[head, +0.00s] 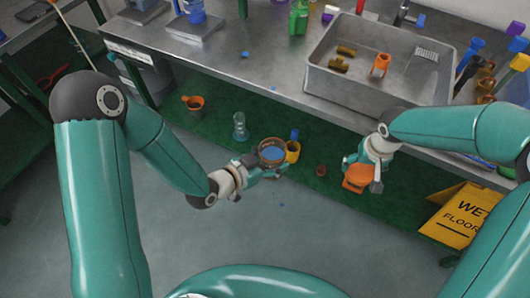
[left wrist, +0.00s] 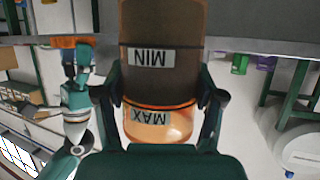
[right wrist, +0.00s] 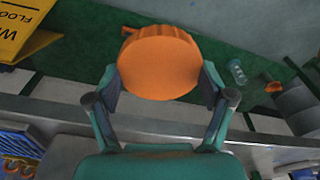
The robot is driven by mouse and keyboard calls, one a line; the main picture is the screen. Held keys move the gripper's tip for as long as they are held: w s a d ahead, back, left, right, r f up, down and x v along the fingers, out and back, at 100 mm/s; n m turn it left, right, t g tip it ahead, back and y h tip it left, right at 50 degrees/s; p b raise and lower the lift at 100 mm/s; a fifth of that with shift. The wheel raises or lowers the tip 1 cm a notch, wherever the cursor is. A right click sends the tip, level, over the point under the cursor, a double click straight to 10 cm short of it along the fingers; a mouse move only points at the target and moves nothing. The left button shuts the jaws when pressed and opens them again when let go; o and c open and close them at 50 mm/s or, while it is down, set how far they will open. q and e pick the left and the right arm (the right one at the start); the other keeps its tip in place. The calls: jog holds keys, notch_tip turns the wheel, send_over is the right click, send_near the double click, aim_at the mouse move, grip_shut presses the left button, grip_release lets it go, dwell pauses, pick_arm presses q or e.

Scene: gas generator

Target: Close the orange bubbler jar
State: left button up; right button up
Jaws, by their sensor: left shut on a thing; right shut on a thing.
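The orange bubbler jar (head: 272,148) is in my left gripper (head: 274,168), its open round mouth facing up and blue showing inside. In the left wrist view the see-through orange jar (left wrist: 163,85), with MIN and MAX labels, sits between the fingers (left wrist: 160,105). My right gripper (head: 360,172) is shut on a round orange lid (head: 358,179), held to the right of the jar and apart from it. In the right wrist view the lid (right wrist: 158,68) sits between both fingertips (right wrist: 160,88). The lid also shows small in the left wrist view (left wrist: 72,43).
A metal bench (head: 235,75) with a sink (head: 340,85) runs behind the grippers. A green lower shelf (head: 215,145) holds an orange cup (head: 194,104), a glass flask (head: 240,127) and a yellow mug (head: 293,152). A yellow wet-floor sign (head: 455,215) stands at right.

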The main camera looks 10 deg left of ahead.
dwell(0.3)
jog(key=n, duration=0.1)
jog(key=s+n, duration=0.1)
jog(key=n, duration=0.1)
jog(key=shift+d, duration=0.25)
jog(key=n, duration=0.1)
jog(key=r+n, duration=0.1)
jog(key=shift+d+r+n+y, duration=0.1)
jog(key=shift+d+n+y, duration=0.1)
jog(key=shift+n+y, duration=0.15)
jog(key=a+r+n, duration=0.1)
jog(key=n, duration=0.1)
jog(key=w+a+r+n, duration=0.1)
jog(key=shift+n, duration=0.35)
jog(key=a+r+n, duration=0.5)
jog(key=a, duration=0.6)
jog(key=s+a+r+n+g, duration=0.1)
jog(key=a+r+n, duration=0.3)
jog(key=a, duration=0.8)
notch_tip(320, 180, up, 2)
jog(key=shift+a+r+n+g+y, duration=0.2)
jog(key=shift+n+g+y, duration=0.1)
jog(key=shift+n+y, duration=0.1)
jog(key=shift+s+f, duration=0.1)
jog(key=shift+f, duration=0.05)
jog(key=shift+f, duration=1.9)
